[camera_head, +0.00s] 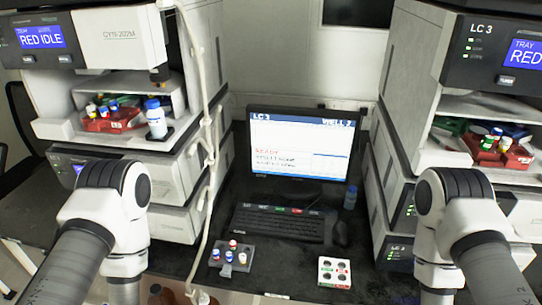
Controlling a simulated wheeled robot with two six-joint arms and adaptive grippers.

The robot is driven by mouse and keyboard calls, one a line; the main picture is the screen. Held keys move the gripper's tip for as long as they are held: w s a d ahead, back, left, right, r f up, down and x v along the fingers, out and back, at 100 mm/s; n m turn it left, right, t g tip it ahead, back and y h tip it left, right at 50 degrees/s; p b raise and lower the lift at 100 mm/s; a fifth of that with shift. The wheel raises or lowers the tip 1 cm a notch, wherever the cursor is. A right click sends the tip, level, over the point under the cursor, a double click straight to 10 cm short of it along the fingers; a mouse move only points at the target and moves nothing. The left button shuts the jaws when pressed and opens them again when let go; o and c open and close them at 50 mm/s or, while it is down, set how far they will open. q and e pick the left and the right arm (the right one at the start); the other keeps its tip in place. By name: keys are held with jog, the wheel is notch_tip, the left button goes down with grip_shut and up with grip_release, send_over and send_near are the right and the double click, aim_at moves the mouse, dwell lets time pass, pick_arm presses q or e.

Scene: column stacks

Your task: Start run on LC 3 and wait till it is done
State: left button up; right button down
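The right column stack (415,75) carries the label LC 3 on its top unit, with a blue screen (525,54) reading TRAY and RED, cut off at the frame edge. The monitor (303,145) between the stacks shows LC 3 in its header, what looks like WELL 2, and READY in red; smaller lines are unreadable. A black keyboard (283,224) lies in front of it, with green and red marked keys along its back edge. A mouse (341,233) is right of it. Both my arms reach down out of the picture; neither gripper is visible.
The left stack's screen (42,38) reads RED IDLE. Its bay holds a red vial tray (112,124) and a white bottle (155,119). The right bay holds a red tray (518,158). A grey vial rack (231,257) and white rack (335,271) stand before the keyboard. A cable hangs beside the left stack.

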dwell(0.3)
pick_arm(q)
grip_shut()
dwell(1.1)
